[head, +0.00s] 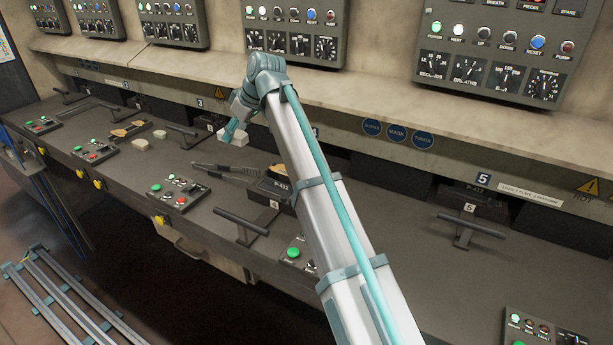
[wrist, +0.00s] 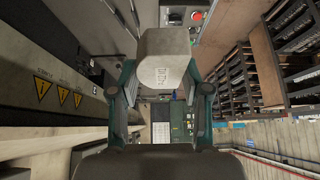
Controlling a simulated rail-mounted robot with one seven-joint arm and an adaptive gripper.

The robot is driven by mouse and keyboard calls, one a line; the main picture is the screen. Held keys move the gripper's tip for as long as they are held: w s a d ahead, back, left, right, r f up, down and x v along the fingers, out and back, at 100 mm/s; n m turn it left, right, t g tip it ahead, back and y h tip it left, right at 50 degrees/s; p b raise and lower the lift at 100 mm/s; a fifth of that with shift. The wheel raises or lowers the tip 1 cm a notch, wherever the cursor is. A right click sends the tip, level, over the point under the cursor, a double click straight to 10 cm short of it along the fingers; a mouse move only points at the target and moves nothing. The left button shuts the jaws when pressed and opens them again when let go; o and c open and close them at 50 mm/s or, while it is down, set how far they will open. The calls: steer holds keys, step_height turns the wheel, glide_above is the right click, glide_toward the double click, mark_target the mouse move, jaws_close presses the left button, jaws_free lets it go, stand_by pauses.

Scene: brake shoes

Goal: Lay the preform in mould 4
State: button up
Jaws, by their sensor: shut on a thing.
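My gripper (head: 236,125) is shut on a pale, cream block, the preform (head: 233,139), and holds it above the bench. In the wrist view the preform (wrist: 165,72) sits between the two fingers, with small dark printing on its face.
A dark tong-like tool (head: 228,170) lies left of that mould. Two loose pale blocks (head: 140,145) and a wooden-handled brush (head: 131,129) lie farther left. Mould 5 (head: 474,200) with its bar handle is at the right. A control box (head: 178,191) stands near the front edge.

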steer(key=shift+d, duration=0.35)
steer(key=w+d+f+p, duration=0.3)
steer(key=d+f, duration=0.1)
steer(key=d, duration=0.5)
steer(key=p, duration=0.2)
glide_above(283, 169)
steer(key=s, duration=0.2)
steer(key=f, duration=0.4)
steer(key=shift+w+d+f, duration=0.1)
steer(key=shift+w+d, duration=0.1)
steer(key=shift+w, duration=0.05)
steer(key=shift+w+d+f, duration=0.25)
steer(key=shift+d+f, duration=0.45)
steer(key=shift+f, duration=0.2)
steer(key=shift+f+p, duration=0.4)
steer(key=shift+f, duration=1.2)
steer(key=shift+f, duration=0.1)
steer(key=o, duration=1.3)
